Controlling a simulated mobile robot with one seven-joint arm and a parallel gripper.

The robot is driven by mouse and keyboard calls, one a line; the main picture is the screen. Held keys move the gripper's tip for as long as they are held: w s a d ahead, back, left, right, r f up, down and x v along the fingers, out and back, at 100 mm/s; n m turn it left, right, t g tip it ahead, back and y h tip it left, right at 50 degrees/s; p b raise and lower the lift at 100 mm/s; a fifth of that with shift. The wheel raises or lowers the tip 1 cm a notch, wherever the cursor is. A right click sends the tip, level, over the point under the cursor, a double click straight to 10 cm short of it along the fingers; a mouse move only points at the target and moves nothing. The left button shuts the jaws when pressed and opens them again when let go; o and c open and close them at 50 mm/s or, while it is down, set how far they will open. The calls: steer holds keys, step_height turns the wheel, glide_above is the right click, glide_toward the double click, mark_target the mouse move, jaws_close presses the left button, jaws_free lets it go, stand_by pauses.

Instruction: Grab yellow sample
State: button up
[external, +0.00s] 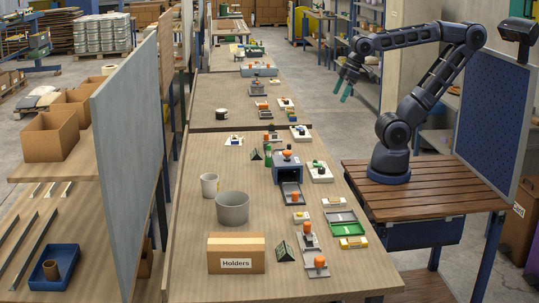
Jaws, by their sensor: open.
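My gripper (343,88) has green fingertips, spread apart and empty. It hangs in the air at the upper middle, beyond the right edge of the workbench. A small yellow block with a pale top (353,243) lies on the bench at its right front. It may be the yellow sample, but it is too small to tell for sure. A paler yellowish block (334,203) lies a little farther back. My gripper is well above and far behind both and touches nothing.
A long wooden workbench (190,265) holds a Holders box (236,254), a grey bowl (232,208), a white cup (209,186), a blue-grey machine (287,168), a green-edged tray (346,229) and several orange-knobbed devices. A blue perforated panel (492,125) stands at right.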

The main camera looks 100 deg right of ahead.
stand_by(0.3)
steer(key=w+a+f+n+g, duration=0.1)
steer(key=w+a+f+n, duration=0.15)
steer(key=w+a, duration=0.4)
steer(key=w+a+f+n+g+y, duration=0.1)
steer(key=w+a+n, duration=0.3)
steer(key=a, duration=0.6)
steer(key=w+a+f+n+g, duration=0.1)
steer(key=w+a+f+n, duration=0.15)
steer(key=w+a, duration=0.4)
steer(key=n+g+h, duration=0.1)
steer(key=n+g, duration=0.1)
steer(key=n, duration=0.7)
glide_above(354, 242)
steer(key=d, duration=0.1)
step_height(354, 242, down, 17)
steer(key=shift+s+f, duration=0.1)
steer(key=shift+f, duration=5.4)
steer(key=c, duration=0.9)
